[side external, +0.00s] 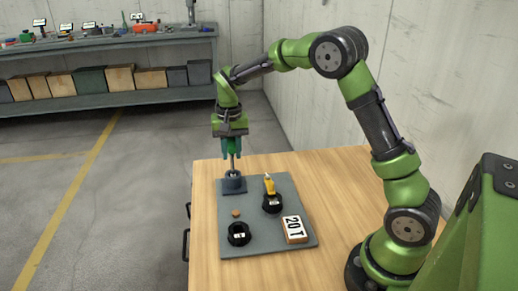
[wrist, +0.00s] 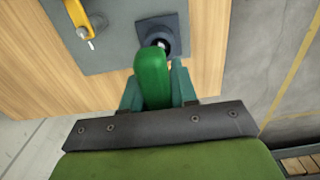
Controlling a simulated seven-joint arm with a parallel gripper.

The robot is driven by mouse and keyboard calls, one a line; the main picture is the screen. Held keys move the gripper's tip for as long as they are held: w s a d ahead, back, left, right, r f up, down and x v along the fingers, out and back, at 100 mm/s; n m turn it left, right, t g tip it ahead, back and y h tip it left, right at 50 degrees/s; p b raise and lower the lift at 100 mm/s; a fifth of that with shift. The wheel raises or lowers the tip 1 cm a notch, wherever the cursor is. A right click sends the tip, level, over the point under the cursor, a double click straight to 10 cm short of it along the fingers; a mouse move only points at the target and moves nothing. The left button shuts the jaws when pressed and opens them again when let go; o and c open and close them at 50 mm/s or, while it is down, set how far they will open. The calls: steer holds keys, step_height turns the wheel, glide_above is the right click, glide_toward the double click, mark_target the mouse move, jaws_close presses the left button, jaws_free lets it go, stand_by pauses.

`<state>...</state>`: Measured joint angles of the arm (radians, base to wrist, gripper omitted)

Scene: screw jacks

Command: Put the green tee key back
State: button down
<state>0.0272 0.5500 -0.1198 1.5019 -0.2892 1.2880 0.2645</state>
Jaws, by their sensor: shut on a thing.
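The green tee key (wrist: 153,78) is in my gripper (side external: 232,150), its thick green handle between the two fingers. In the side view its thin metal shaft (side external: 232,163) points down, close to upright, over the dark holder (side external: 233,184) at the back left corner of the grey plate. The shaft's lower end meets the top of the holder in that view; I cannot tell how deep it sits. In the wrist view the holder's round collar (wrist: 158,36) shows just beyond the handle, which hides the shaft.
The grey plate (side external: 262,240) lies on a wooden table (side external: 345,190). It carries a black ring-shaped jack with a yellow handle (side external: 269,184), another black jack (side external: 239,234), a small brown disc (side external: 236,213) and a "20 T" block (side external: 294,229). A shelf (side external: 110,102) stands far behind.

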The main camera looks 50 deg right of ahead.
steer(key=shift+f, duration=0.7)
steer(key=c, duration=0.8)
jaws_free()
step_height(320, 180, up, 17)
steer(key=shift+f, duration=0.1)
